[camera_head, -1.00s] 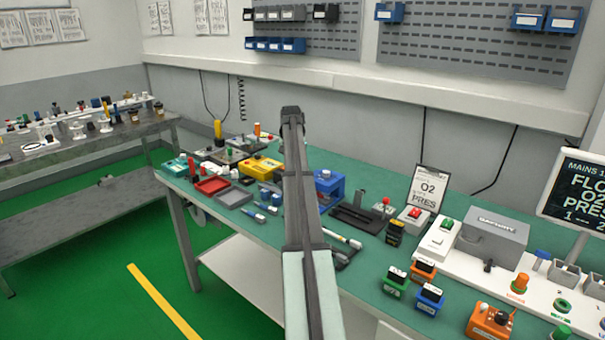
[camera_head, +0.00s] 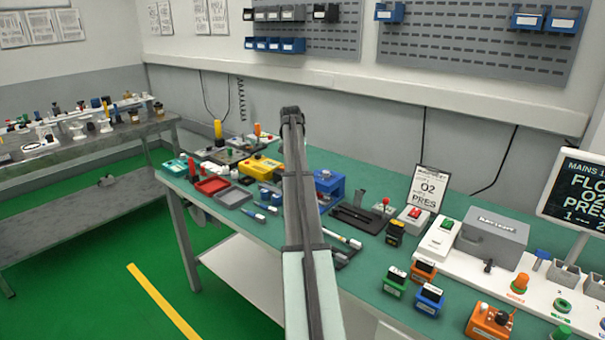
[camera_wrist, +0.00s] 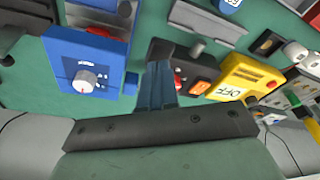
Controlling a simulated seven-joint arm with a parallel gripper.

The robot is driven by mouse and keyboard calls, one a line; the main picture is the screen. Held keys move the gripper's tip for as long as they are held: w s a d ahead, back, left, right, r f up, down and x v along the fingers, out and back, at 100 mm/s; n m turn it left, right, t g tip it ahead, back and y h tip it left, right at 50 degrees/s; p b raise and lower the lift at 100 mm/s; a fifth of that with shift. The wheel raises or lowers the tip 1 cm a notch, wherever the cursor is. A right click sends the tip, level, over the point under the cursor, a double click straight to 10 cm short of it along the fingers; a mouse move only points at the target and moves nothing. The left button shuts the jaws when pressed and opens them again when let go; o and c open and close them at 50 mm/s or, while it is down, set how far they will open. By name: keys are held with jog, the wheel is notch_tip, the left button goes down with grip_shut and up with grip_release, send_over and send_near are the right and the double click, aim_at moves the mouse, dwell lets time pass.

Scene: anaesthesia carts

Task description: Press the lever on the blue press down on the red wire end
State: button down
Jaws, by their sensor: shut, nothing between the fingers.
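A blue unit (camera_head: 330,183), possibly the blue press, stands on the green bench just right of my arm and is partly hidden by it. In the wrist view, a blue unit with a white dial (camera_wrist: 90,75) lies left of my fingers. I cannot make out its lever. My gripper (camera_wrist: 161,68) is shut and empty, its tips close to a black unit (camera_wrist: 190,80) with red and orange parts. I cannot tell whether the tips touch it. A small red piece beside the fingers (camera_wrist: 178,80) is too unclear to name as the red wire end.
A yellow box marked OFF (camera_wrist: 242,79) stands right of the fingers. A black stand with an upright lever (camera_head: 355,215) and a red-button box (camera_head: 413,220) stand right of my arm. Small tools and red and grey trays (camera_head: 211,185) crowd the left side.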

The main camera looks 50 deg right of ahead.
jog(key=shift+f, duration=0.15)
jog(key=shift+s+a+x, duration=0.1)
jog(key=shift+a+x, duration=0.05)
jog(key=shift+x, duration=0.7)
jog(key=shift+s+a+x, duration=0.1)
jog(key=shift+a+x, duration=0.05)
jog(key=shift+x, duration=0.65)
jog(key=shift+s+a+x, duration=0.1)
jog(key=shift+a+x, duration=0.05)
jog(key=shift+x, duration=0.7)
jog(key=shift+w+d+v, duration=0.15)
jog(key=shift+d+v, duration=0.1)
jog(key=shift+v, duration=1.2)
jog(key=shift+w+d+v, duration=0.15)
jog(key=shift+d+v, duration=0.05)
jog(key=shift+v, duration=1.3)
jog(key=shift+w+d+v, duration=0.15)
jog(key=shift+d+v, duration=0.1)
jog(key=shift+v, duration=1.2)
